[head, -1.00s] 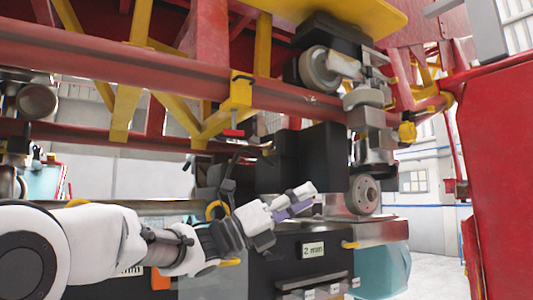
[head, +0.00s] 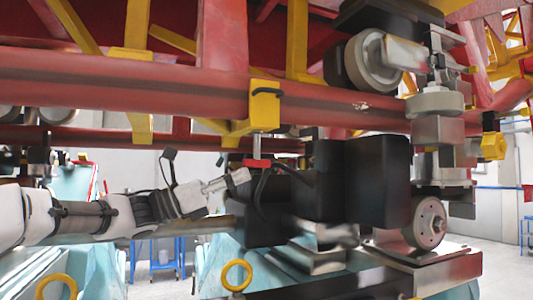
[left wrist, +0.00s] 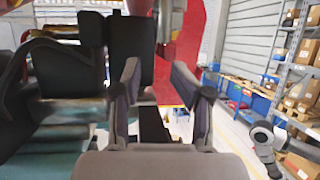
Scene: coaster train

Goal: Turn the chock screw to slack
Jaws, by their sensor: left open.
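A yellow clamp-like block (head: 264,112) sits on the red rail in the head view. A short red crossbar (head: 257,163) under it looks like the handle of the chock screw. My left gripper (head: 238,181) is just below and left of this red bar, with a gap between them. In the left wrist view my left gripper (left wrist: 156,70) is open, with nothing between its fingers. The red bar cannot be made out there.
Black boxes (head: 362,185) stand right of my left gripper, close under the rail. A grey wheel (head: 427,223) and metal blocks are farther right. In the left wrist view, a black block (left wrist: 80,62) stands close beyond the left finger, with shelves (left wrist: 296,75) far right.

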